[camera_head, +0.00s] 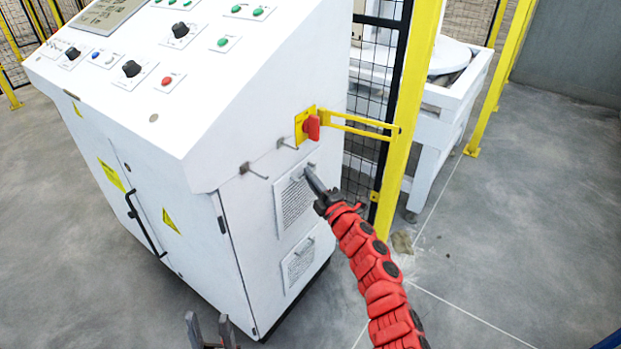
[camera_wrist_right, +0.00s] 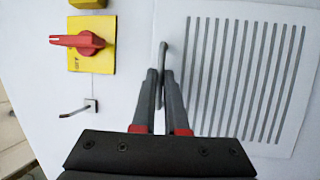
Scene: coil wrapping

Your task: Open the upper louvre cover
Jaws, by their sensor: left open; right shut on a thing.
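The upper louvre cover (camera_head: 294,205) is a white slatted panel on the right side of the white cabinet, and it looks flat against that side. It also fills the right of the right wrist view (camera_wrist_right: 290,140). Its small grey handle (camera_wrist_right: 162,48) stands at the edge of the panel. My right gripper (camera_head: 311,172) is shut on this handle; in the right wrist view its fingers (camera_wrist_right: 161,75) close around it. My left gripper (camera_head: 210,325) is open and empty at the bottom edge of the head view, in front of the cabinet.
A lower louvre cover (camera_head: 298,265) sits below. A red rotary switch (camera_head: 312,126) on a yellow plate and grey hooks (camera_head: 254,170) stick out above. A yellow fence post (camera_head: 408,115) with mesh stands close to the right arm.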

